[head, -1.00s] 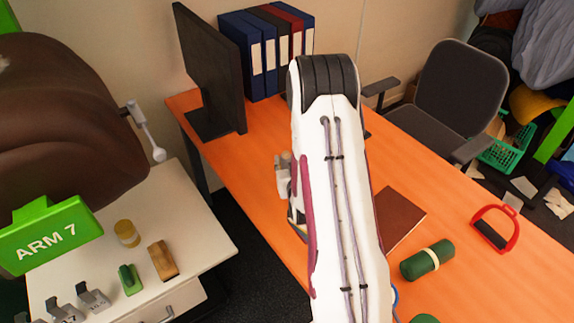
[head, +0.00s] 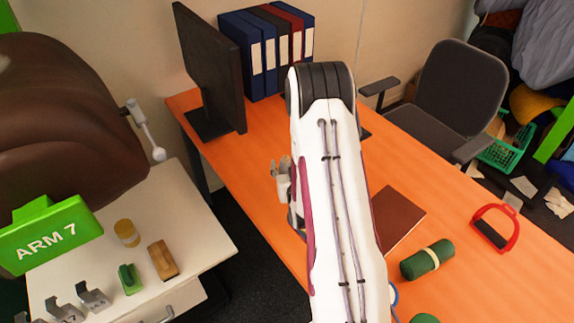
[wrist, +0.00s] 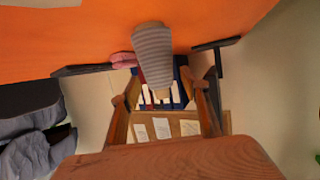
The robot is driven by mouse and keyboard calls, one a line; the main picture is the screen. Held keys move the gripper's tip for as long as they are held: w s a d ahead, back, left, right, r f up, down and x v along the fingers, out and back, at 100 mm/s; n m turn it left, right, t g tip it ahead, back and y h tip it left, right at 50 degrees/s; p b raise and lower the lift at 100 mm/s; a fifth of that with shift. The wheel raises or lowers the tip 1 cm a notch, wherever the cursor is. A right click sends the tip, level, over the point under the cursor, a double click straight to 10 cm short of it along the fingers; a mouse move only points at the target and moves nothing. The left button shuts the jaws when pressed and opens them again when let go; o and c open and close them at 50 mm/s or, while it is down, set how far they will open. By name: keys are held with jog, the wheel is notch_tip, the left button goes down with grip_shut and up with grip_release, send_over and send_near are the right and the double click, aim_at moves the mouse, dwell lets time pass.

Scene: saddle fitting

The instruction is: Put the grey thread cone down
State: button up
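The grey thread cone (wrist: 152,52) shows in the wrist view, ribbed grey with a tan tip. It is seen against the orange table, its wider end toward the table and its tip toward me. My gripper (wrist: 174,78) has its two fingers spread on either side of the cone's tip, with gaps at both sides. I cannot tell whether the cone's wide end touches the table. In the head view my gripper (head: 281,166) is partly hidden behind my arm, and the cone cannot be made out there.
The orange table (head: 470,275) carries a monitor (head: 210,70), several binders (head: 265,55), a brown book (head: 397,218), a green roll (head: 427,260) and a red-handled tool (head: 494,230). A white side table (head: 195,225) stands at the left. An office chair (head: 460,90) stands behind.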

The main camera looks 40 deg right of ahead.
jog(key=shift+s+r, duration=0.1)
jog(key=shift+r, duration=0.1)
jog(key=v, duration=0.7)
jog(key=shift+s, duration=0.2)
dwell(0.3)
jog(key=shift+w+a+r, duration=0.1)
jog(key=shift+r, duration=0.05)
dwell(0.4)
jog(key=s+a+r+n+g+y, duration=0.3)
jog(key=a+r+y, duration=0.1)
jog(key=a+r, duration=1.1)
jog(key=s+a+r+g, duration=0.1)
jog(key=s+a+r, duration=0.2)
jog(key=s, duration=0.4)
jog(key=s+a+r+n+g+y, duration=0.1)
jog(key=s+a+r, duration=0.2)
jog(key=s, duration=0.5)
jog(key=s+a+r+n+g+y, duration=0.1)
jog(key=s+a+r+g, duration=0.1)
jog(key=s, duration=0.6)
jog(key=shift+a+r, duration=0.7)
jog(key=shift+r, duration=0.2)
